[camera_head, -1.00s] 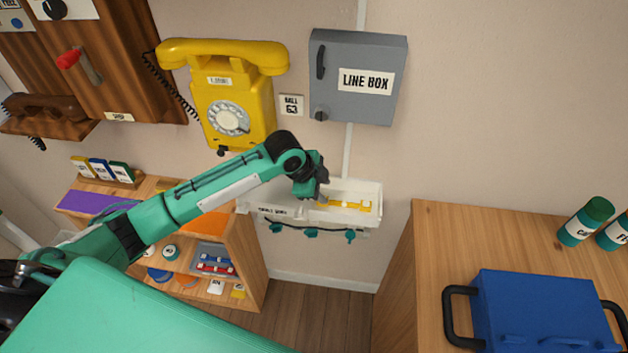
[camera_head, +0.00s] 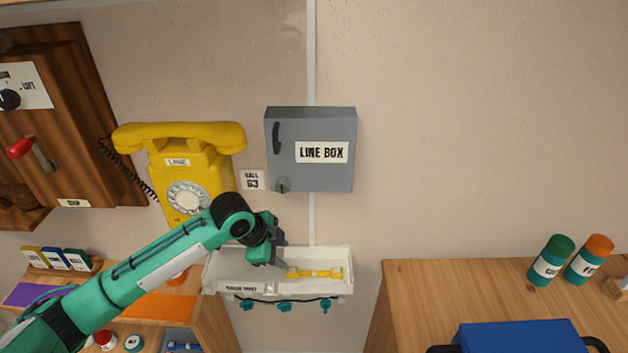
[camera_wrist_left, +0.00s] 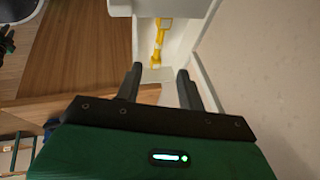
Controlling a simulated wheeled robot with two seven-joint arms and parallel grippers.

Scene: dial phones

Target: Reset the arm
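My left arm comes in from the lower left in the head view, and its gripper (camera_head: 279,256) is over the white wall tray (camera_head: 240,267). In the left wrist view the two dark fingers (camera_wrist_left: 157,85) are apart with nothing held between them. A yellow piece (camera_head: 314,272) lies in the tray to the right of the gripper; in the left wrist view it shows beyond the fingertips (camera_wrist_left: 160,40). My right gripper is in neither view.
A grey line box (camera_head: 310,150) and a yellow dial phone (camera_head: 183,170) hang above the tray. A wooden crank box (camera_head: 75,120) is at left. A shelf with coloured mats (camera_head: 160,306) stands below. A wooden counter (camera_head: 450,290) at right holds bottles (camera_head: 551,261) and a blue case (camera_head: 520,338).

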